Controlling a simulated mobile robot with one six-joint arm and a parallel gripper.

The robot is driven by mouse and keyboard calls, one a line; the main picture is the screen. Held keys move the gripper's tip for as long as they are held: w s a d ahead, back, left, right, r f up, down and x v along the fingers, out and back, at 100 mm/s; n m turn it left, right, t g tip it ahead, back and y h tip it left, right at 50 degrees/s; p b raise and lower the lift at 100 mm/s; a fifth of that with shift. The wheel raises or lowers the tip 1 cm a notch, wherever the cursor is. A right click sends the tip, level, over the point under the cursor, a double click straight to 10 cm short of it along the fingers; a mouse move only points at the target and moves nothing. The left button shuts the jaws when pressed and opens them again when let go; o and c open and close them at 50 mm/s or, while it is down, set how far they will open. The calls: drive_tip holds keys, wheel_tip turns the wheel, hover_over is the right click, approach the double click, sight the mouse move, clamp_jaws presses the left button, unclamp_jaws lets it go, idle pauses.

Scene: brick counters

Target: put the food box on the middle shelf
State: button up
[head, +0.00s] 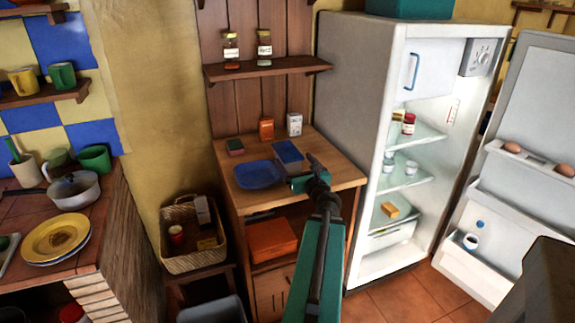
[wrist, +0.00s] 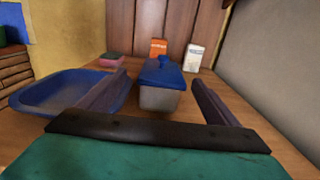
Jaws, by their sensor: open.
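The food box, a pale container with a blue lid (head: 287,152), stands on the wooden counter; it also shows in the wrist view (wrist: 160,96). My gripper (head: 302,172) is open over the counter, just in front of the box. In the wrist view my gripper's two fingers (wrist: 160,79) point at the box, one to each side of it, with gaps. Whether the tips reach alongside the box is hard to tell. The open fridge (head: 355,75) holds several glass shelves; the middle shelf (head: 412,174) carries small glass jars towards its back left.
A blue dish (head: 258,174) lies left of the box. An orange carton (head: 266,129) and a white carton (head: 295,124) stand behind it, with a small red-green block (head: 235,146) at left. The fridge door (head: 530,130) is swung open to the right.

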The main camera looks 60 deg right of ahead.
sight(286, 149)
drive_tip(key=shift+b+x, duration=1.05)
drive_tip(key=shift+b, duration=1.35)
drive_tip(key=shift+w+d+r, duration=0.1)
drive_tip(key=shift+w+d, duration=0.2)
drive_tip(key=shift+x, duration=1)
drive_tip(key=shift+f+p+x, duration=0.15)
drive_tip(key=shift+p+x, duration=0.1)
drive_tip(key=shift+x, duration=1.05)
drive_tip(key=shift+f+p+x, duration=0.1)
drive_tip(key=shift+p+x, duration=0.15)
drive_tip(key=shift+x, duration=1.05)
drive_tip(key=shift+s+d, duration=0.15)
drive_tip(key=c, duration=1.3)
drive_tip(key=shift+o, duration=0.2)
drive_tip(key=shift+r, duration=0.1)
